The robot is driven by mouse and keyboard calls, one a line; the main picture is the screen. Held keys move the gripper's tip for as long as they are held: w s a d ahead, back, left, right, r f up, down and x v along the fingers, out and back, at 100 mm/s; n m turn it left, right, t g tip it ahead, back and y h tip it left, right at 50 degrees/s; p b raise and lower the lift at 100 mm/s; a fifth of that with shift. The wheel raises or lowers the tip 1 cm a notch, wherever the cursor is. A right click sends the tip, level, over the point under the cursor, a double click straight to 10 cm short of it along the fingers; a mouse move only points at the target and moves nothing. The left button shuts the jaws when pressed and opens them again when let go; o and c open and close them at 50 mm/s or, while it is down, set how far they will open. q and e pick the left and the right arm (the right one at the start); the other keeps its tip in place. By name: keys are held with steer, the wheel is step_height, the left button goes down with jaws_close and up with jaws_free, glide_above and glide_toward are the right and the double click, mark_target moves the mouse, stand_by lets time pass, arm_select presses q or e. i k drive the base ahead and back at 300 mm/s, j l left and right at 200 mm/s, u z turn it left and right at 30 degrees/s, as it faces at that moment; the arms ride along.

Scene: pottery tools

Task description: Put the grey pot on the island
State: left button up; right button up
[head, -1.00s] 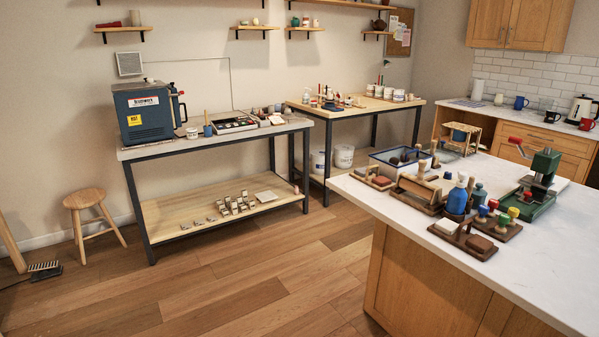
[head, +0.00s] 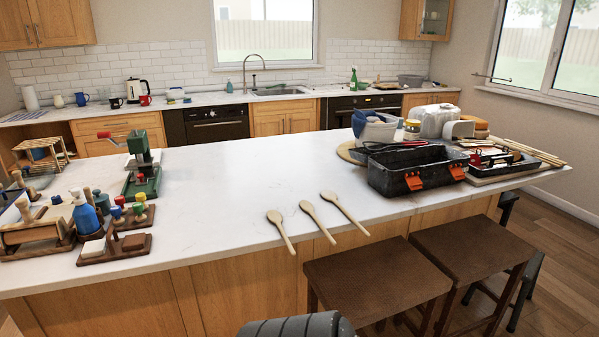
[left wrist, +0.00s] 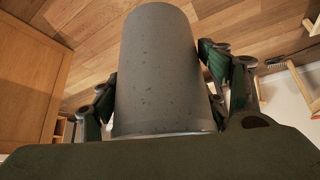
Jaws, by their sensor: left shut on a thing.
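The grey pot (left wrist: 158,75) fills the middle of the left wrist view, a plain speckled grey cylinder. My left gripper (left wrist: 160,90) is shut on it, with a dark green finger on each side. Wooden floor shows behind the pot, and the wooden front at left runs beside it. The island (head: 220,205) has a white top and wooden sides and spans the head view. I cannot make out the pot in the head view. My right gripper is in neither view.
Three wooden spoons (head: 321,222) lie near the island's front edge. Pottery tools and a green press (head: 142,172) stand at left; a black toolbox (head: 415,170) stands at right. Two brown stools (head: 375,280) stand at the front.

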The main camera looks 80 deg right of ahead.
mark_target(221, 196)
steer(key=z, duration=1.95)
